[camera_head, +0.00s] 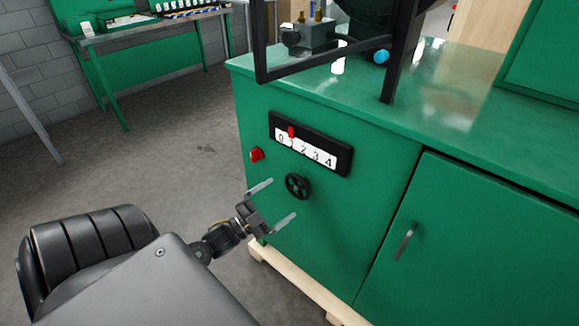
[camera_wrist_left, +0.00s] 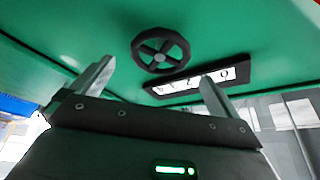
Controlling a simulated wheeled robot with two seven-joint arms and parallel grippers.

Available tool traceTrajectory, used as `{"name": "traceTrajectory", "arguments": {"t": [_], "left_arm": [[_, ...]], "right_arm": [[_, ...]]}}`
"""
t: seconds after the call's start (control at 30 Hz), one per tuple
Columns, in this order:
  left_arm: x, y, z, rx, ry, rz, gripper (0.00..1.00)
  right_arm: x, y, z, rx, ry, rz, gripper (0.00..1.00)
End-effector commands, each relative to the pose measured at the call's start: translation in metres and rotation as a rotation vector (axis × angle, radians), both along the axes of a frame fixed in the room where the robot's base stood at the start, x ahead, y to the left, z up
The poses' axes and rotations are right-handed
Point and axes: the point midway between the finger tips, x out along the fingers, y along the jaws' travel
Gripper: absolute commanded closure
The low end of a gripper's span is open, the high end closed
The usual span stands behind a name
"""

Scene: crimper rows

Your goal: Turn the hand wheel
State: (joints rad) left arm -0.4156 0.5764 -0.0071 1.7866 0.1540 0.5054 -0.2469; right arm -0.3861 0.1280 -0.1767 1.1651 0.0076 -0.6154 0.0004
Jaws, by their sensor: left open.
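The black hand wheel (camera_head: 297,186) is on the green front panel of the machine, below a black scale plate (camera_head: 310,146) numbered 0 to 4. A red pointer (camera_head: 291,131) stands near the low end of the scale, between 0 and 2. My left gripper (camera_head: 272,204) is open and empty in front of the panel, its fingers spread to the left of and below the wheel. In the left wrist view the wheel (camera_wrist_left: 160,50) shows whole, beyond and between the two fingers, apart from them. My right gripper is not in view.
A red knob (camera_head: 256,155) sits on the panel left of the wheel. A cabinet door with a handle (camera_head: 405,241) is to the right. A black frame (camera_head: 262,60) and a blue knob (camera_head: 381,56) are above the green top. A green workbench (camera_head: 150,28) stands at the back left; the floor between is clear.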

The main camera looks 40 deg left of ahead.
Motion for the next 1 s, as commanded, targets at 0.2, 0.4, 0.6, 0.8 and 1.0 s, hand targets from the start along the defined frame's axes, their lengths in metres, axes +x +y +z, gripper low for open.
{"name": "traceTrajectory", "arguments": {"t": [0.2,0.4,0.6,0.8,1.0], "left_arm": [[-0.024,0.006,-0.007,0.0,0.0,0.0,0.0],[-0.027,0.008,-0.007,0.001,-0.002,0.0,0.0],[-0.027,0.008,-0.007,0.001,-0.002,0.0,0.0],[-0.027,0.008,-0.008,0.001,-0.002,0.0,0.0],[-0.027,0.013,-0.028,-0.016,0.063,0.032,0.0]], "right_arm": [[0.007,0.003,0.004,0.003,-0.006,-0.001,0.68],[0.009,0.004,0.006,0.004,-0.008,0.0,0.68],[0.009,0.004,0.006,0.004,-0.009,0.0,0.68],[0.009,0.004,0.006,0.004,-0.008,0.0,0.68],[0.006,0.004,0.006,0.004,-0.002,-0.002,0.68]]}}
